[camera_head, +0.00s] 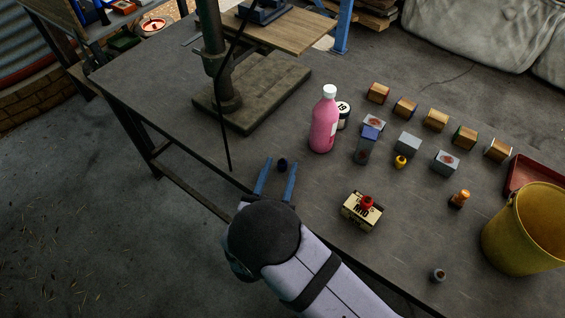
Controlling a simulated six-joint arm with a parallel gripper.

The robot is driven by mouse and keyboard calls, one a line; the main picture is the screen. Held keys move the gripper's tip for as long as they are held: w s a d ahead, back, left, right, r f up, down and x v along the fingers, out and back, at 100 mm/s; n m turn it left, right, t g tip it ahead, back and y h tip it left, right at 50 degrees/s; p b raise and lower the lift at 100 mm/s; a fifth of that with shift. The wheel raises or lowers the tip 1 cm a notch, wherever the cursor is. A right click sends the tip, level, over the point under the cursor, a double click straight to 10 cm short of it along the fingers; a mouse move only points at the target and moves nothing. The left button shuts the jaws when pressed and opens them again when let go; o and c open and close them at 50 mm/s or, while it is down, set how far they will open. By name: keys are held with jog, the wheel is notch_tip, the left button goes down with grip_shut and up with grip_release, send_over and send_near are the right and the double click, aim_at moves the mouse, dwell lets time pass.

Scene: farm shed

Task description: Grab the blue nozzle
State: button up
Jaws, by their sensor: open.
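A small dark blue nozzle (282,164) stands on the grey table near its front edge. My gripper (279,170) is open, with its two blue fingers pointing away over the table. The nozzle shows between the fingertips, with a gap on each side. I cannot tell how high the fingers are above the table. Nothing is held.
A pink bottle (324,122) stands behind to the right. A cream box (362,212) with a red nozzle (366,202) on it is right of my gripper. Yellow (400,162), orange (459,198) and grey (438,275) nozzles stand farther right. A drill-press column (217,60) rises behind.

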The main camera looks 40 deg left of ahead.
aim_at(283, 160)
jog(key=shift+x, duration=1.75)
jog(key=shift+a, duration=0.1)
jog(key=shift+c, duration=0.2)
grip_shut()
jog(key=shift+r, duration=4.95)
